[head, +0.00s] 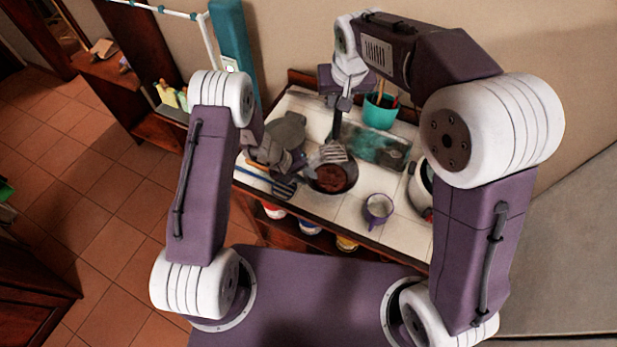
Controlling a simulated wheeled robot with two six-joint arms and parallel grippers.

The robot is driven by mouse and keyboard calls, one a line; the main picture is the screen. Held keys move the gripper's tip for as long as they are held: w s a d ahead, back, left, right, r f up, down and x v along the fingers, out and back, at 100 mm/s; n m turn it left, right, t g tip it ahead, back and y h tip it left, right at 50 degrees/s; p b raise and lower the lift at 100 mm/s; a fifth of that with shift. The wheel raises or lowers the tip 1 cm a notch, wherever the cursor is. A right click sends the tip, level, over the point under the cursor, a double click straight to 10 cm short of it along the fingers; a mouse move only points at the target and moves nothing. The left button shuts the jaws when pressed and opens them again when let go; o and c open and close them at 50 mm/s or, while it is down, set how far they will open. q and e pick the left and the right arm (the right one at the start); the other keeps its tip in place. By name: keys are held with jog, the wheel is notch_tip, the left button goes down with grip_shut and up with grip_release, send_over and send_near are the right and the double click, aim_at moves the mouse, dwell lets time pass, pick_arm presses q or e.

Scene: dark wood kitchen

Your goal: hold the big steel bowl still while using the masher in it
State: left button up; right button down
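A round bowl (332,182) sits on the white-tiled counter, dark in this view, with reddish-brown contents. The masher (333,152) has a slotted metal head over the back of the bowl; I cannot tell whether it touches the contents. My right gripper (341,104) is above, behind the bowl, and appears shut on the masher's dark upright handle. My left gripper (304,161) is low at the bowl's left side, with its tips close to the rim. Its fingers blend with grey things around them, so I cannot tell whether they grip the rim.
A teal pot of utensils (380,112) and a teal glassy tray (378,148) stand behind. A mug (377,210) is at front right, near a white appliance (421,190). A slotted blue-handled utensil (284,189) lies left. A grey flat item (287,128) is at back left.

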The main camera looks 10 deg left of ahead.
aim_at(334, 138)
pick_arm(q)
jog(key=shift+x, duration=0.9)
jog(key=shift+f, duration=0.2)
grip_shut()
dwell(0.6)
pick_arm(e)
jog(key=shift+f, duration=7.1)
